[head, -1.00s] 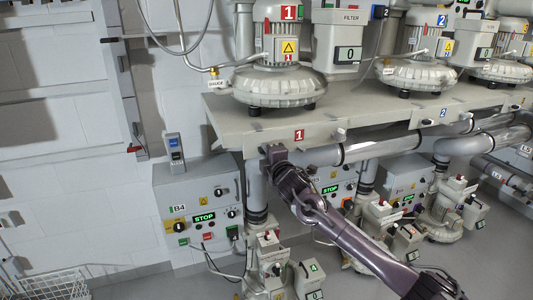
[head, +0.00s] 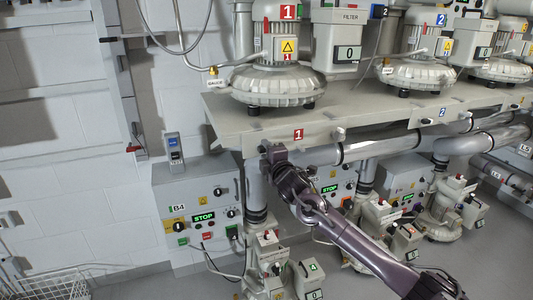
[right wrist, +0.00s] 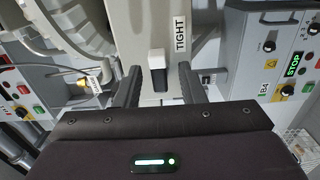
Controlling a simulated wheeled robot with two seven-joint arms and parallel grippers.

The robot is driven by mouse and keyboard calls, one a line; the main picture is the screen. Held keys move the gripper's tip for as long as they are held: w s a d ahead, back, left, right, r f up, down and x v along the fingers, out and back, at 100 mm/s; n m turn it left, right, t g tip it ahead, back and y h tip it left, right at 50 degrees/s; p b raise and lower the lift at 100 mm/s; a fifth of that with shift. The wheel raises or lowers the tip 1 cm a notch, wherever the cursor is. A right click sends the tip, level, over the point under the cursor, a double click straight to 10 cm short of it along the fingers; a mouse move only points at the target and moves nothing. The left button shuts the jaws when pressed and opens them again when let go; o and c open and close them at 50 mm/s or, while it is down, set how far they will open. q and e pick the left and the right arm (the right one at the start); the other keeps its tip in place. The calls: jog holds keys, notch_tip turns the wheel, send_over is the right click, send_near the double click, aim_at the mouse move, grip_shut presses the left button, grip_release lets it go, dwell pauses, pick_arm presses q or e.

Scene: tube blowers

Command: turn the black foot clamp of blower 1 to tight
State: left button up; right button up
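Blower 1 (head: 280,84) stands on its grey bench, whose front edge carries a red 1 label. The foot clamp (right wrist: 158,76) shows in the right wrist view as a small lever with a pale end and a black part. A TIGHT label (right wrist: 180,36) is on the pale surface beside it. My right gripper (right wrist: 160,84) is open, with one finger on each side of the clamp and a visible gap to both. In the head view my right gripper (head: 270,152) is at the bench's front edge, near its left end. My left gripper is not in view.
Control box B4 (head: 200,212) is on the wall below left of the bench. Pipes (head: 380,146) run under the bench to the right. A wire basket (head: 50,286) is at the bottom left.

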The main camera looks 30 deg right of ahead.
jog(key=b+v, duration=0.2)
jog(key=v, duration=0.5)
jog(key=shift+s, duration=0.3)
